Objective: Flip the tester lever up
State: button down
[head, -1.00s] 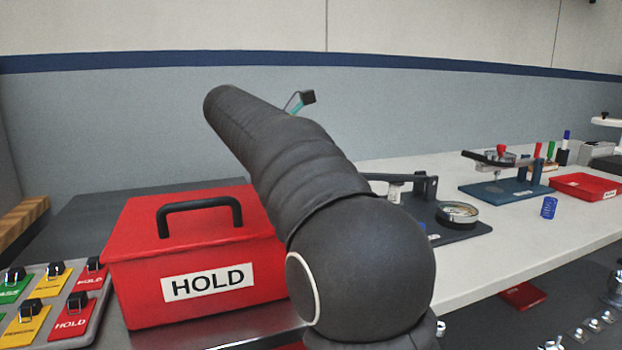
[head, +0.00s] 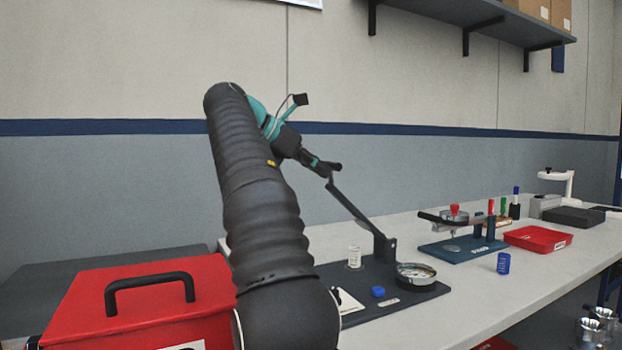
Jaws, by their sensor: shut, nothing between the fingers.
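The near tester has a dark base plate (head: 410,298), a round dial gauge (head: 415,274) and a dark lever (head: 358,213) on a post. The lever slants up and to the left from its pivot, well above the plate. My gripper (head: 334,168) is shut and empty at the lever's raised upper end. It overlaps that end in the picture; I cannot tell whether they touch. A small white cylinder (head: 354,257) stands upright on the plate under the lever. A blue piece (head: 378,292) lies on the plate in front.
A red box with a black handle (head: 70,300) stands at the left front. A blue-based fixture (head: 462,247), a blue cylinder (head: 503,263) and a red tray (head: 538,238) stand to the right. A wall shelf (head: 490,25) hangs above.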

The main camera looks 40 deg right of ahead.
jog(key=shift+d+r, duration=0.25)
dwell(0.7)
